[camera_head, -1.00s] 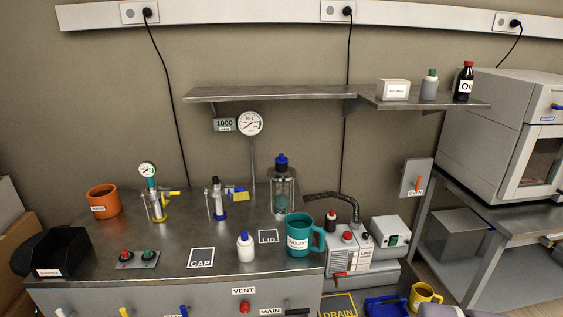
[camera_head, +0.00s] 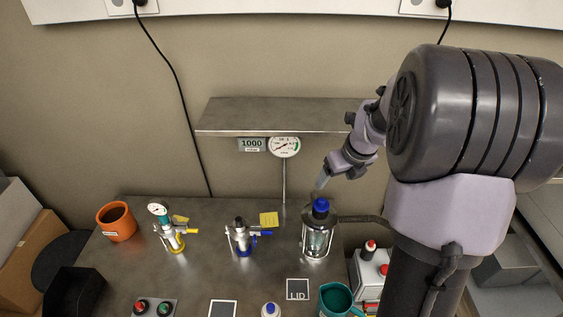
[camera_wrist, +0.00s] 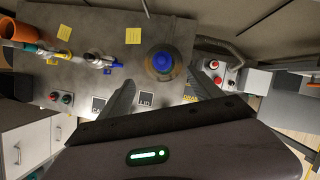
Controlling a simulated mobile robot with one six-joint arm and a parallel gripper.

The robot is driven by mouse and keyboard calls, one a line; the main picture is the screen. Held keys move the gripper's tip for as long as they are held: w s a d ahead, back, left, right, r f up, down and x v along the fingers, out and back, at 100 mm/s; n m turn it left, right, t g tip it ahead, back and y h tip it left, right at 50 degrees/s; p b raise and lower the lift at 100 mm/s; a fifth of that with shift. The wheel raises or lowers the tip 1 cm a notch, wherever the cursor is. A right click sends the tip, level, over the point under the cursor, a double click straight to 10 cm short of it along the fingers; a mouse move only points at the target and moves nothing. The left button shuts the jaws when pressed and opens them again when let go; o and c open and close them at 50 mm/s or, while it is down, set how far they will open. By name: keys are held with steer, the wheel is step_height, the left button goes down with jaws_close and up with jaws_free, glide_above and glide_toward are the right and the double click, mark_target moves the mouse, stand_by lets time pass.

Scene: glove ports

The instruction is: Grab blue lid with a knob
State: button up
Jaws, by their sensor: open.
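The blue lid with a knob (camera_head: 320,207) sits on top of a glass jar (camera_head: 317,240) near the back of the grey bench. In the wrist view the lid (camera_wrist: 162,62) is seen from above, its knob near the centre. My gripper (camera_head: 321,182) is just above and behind the lid in the head view, apart from it as far as I can tell. In the wrist view my gripper (camera_wrist: 160,77) has its two fingers spread, with nothing between them; the lid lies beyond the fingertips.
A wall shelf (camera_head: 275,117) runs behind and above the jar, close to my arm. A round gauge (camera_head: 284,147) stands behind it. A valve with a blue handle (camera_head: 242,238) is to the left, a teal mug (camera_head: 337,300) in front. A hose (camera_head: 362,219) runs right.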

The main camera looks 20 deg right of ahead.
steer(key=b, duration=0.3)
glide_toward(322, 200)
steer(key=x, duration=0.5)
steer(key=shift+s+a, duration=0.2)
steer(key=shift+s, duration=0.05)
steer(key=x, duration=0.2)
steer(key=b+x, duration=0.2)
steer(key=x, duration=0.1)
steer(key=shift+w+d+f, duration=0.25)
steer(key=shift+w+d, duration=0.05)
steer(key=shift+w, duration=0.1)
steer(key=shift+s+r, duration=0.1)
steer(key=shift+r, duration=0.05)
steer(key=c, duration=1.4)
